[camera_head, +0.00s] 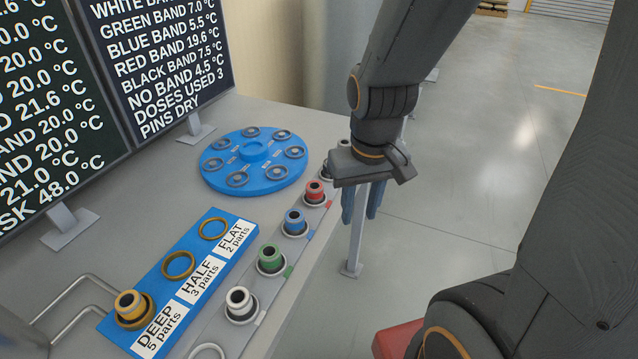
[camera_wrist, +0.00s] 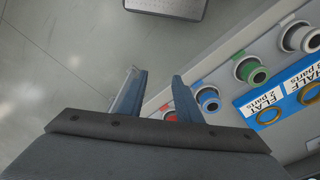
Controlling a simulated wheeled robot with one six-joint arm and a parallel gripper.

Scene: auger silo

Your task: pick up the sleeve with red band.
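The sleeve with the red band (camera_head: 314,191) stands upright in a ring seat in the row along the table's right edge. In the wrist view it shows as a small red patch (camera_wrist: 170,117), mostly hidden behind my gripper. My gripper (camera_head: 361,212) has blue fingers pointing down, to the right of the red-banded sleeve in the head view and apart from it. In the wrist view its two fingers (camera_wrist: 154,80) are spread, with nothing between them.
Blue-banded (camera_head: 294,222), green-banded (camera_head: 271,259) and white-banded (camera_head: 240,302) sleeves stand nearer in the row. Another sleeve behind the red one is partly hidden by my gripper. A round blue tray (camera_head: 215,183) and a blue DEEP/HALF/FLAT board (camera_head: 222,262) lie left. Screens stand behind.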

